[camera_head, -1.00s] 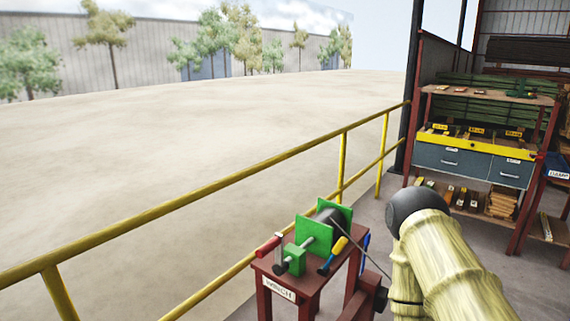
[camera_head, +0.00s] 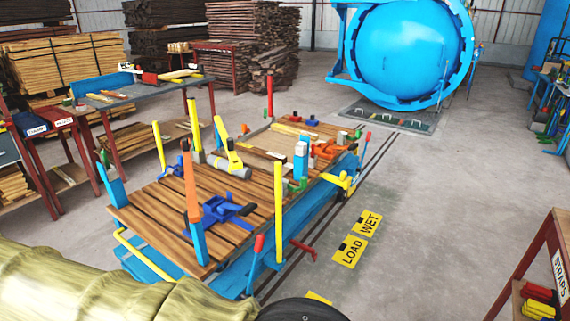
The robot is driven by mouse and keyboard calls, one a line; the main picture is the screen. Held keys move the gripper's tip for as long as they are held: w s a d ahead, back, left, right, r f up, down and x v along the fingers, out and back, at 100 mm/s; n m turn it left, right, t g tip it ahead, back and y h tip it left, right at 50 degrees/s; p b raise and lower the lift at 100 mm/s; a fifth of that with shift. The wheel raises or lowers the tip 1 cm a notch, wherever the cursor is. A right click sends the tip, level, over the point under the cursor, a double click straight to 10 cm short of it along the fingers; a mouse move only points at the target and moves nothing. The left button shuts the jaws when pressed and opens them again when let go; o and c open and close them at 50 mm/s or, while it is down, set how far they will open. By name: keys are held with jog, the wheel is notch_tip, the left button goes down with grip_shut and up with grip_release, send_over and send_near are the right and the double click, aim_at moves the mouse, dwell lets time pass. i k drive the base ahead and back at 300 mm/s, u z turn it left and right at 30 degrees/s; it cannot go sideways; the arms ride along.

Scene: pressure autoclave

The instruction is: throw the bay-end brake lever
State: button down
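A blue bogie with a plank deck (camera_head: 152,222) stands on floor rails in the middle of the head view. A lever with a red grip (camera_head: 259,243) stands upright at its near right side, close to my arm. A second red-gripped lever (camera_head: 367,138) stands at the far right end, towards the autoclave. No label shows which lever is the bay-end brake; the red one nearer me is at the end away from the autoclave. My arm crosses the bottom left, ending in a dark rounded part at the bottom edge. My gripper is not in view.
The round blue autoclave door (camera_head: 400,45) is at the back. Upright yellow posts (camera_head: 279,212) and an orange one (camera_head: 191,180) rise from the deck near the levers. A red crank-like bar (camera_head: 303,250) juts out at the right side.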

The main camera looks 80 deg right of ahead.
aim_at(260, 239)
jog(key=z, duration=1.65)
jog(key=i, duration=0.55)
jog(key=z, duration=1)
